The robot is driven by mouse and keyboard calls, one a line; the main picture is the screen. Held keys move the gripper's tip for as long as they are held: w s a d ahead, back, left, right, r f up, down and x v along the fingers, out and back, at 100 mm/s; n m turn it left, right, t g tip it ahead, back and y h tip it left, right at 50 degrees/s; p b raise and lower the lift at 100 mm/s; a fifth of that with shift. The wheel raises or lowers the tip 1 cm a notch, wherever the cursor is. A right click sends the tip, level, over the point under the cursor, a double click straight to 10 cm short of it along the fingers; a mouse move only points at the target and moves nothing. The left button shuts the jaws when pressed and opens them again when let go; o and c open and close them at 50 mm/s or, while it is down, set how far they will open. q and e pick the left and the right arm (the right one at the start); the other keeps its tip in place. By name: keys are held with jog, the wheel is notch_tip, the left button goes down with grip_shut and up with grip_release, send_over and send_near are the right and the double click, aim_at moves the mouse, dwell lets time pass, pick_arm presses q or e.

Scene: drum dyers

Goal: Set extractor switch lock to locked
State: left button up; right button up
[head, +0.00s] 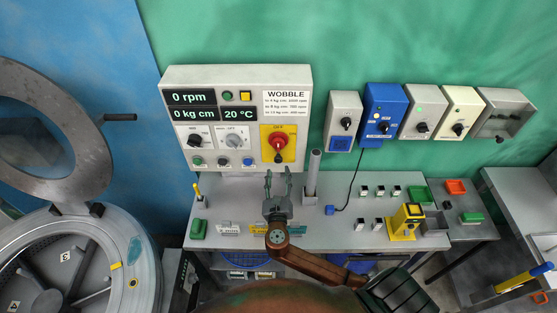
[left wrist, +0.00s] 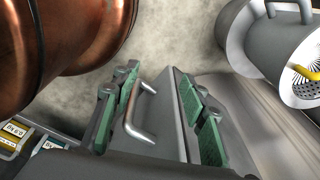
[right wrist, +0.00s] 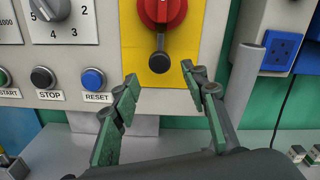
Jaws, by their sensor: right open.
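The extractor switch is a red rotary knob (head: 278,141) on a yellow plate (head: 292,145) at the right of the control panel, with "OFF" above it. A small black lock piece (head: 278,157) hangs below the knob; in the right wrist view the black lock piece (right wrist: 160,62) points straight down over the yellow plate. My right gripper (head: 278,178) is open and empty, just below and in front of the lock piece, not touching it; its fingers (right wrist: 160,85) spread to either side. My left gripper (left wrist: 165,115) is open, near a grey metal handle (left wrist: 138,118).
The panel also has dials and stop (right wrist: 42,77) and reset (right wrist: 93,79) buttons close by. A grey upright post (head: 313,172) stands right of my right gripper. Several wall boxes hang further right. The bench holds small switches and a yellow device (head: 405,222).

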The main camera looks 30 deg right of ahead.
aim_at(278, 162)
jog(key=p+x, duration=0.1)
jog(key=x, duration=0.6)
jog(key=shift+w+d, duration=0.2)
jog(key=shift+c, duration=0.5)
grip_shut()
